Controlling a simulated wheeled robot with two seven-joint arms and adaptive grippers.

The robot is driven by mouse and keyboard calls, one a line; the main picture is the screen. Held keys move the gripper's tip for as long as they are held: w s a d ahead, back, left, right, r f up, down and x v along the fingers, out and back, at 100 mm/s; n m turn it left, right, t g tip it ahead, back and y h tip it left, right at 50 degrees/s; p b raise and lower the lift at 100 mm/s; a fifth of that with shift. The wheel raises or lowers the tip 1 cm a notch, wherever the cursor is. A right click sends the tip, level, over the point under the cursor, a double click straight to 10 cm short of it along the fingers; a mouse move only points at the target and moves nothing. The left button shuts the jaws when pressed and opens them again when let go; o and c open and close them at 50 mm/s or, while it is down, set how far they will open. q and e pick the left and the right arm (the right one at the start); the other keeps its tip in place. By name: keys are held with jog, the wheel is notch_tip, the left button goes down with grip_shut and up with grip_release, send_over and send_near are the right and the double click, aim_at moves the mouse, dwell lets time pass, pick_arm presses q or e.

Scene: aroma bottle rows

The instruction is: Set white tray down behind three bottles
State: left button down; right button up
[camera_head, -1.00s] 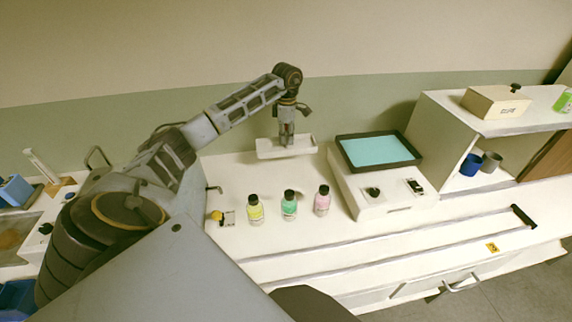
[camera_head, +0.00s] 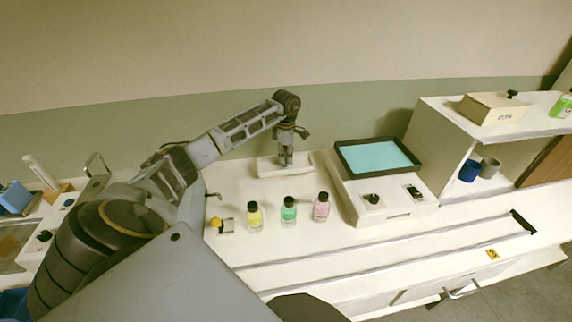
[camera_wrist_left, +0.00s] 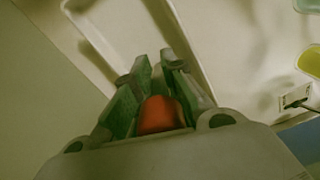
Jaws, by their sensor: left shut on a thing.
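The white tray (camera_head: 268,171) is behind the row of three bottles in the head view. It looks level and appears to be at the tabletop; I cannot tell whether it touches. My left gripper (camera_head: 286,160) points down over it and is shut on its edge. In the left wrist view the fingers (camera_wrist_left: 160,75) pinch the tray wall (camera_wrist_left: 188,42). The bottles stand upright with dark caps: yellow (camera_head: 254,217), green (camera_head: 288,210) and pink (camera_head: 321,207). My right gripper is not in view.
A white device with a dark-rimmed blue-topped tray (camera_head: 378,156) stands right of the white tray. A shelf unit (camera_head: 436,140) with cups is farther right. A small yellow-knobbed item (camera_head: 226,226) is left of the bottles. The table front is clear.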

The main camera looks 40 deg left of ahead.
aim_at(286, 166)
pick_arm(q)
notch_tip(286, 166, down, 2)
jog(key=shift+f, duration=0.85)
jog(key=c, duration=1.5)
grip_release()
jog(key=shift+f, duration=0.1)
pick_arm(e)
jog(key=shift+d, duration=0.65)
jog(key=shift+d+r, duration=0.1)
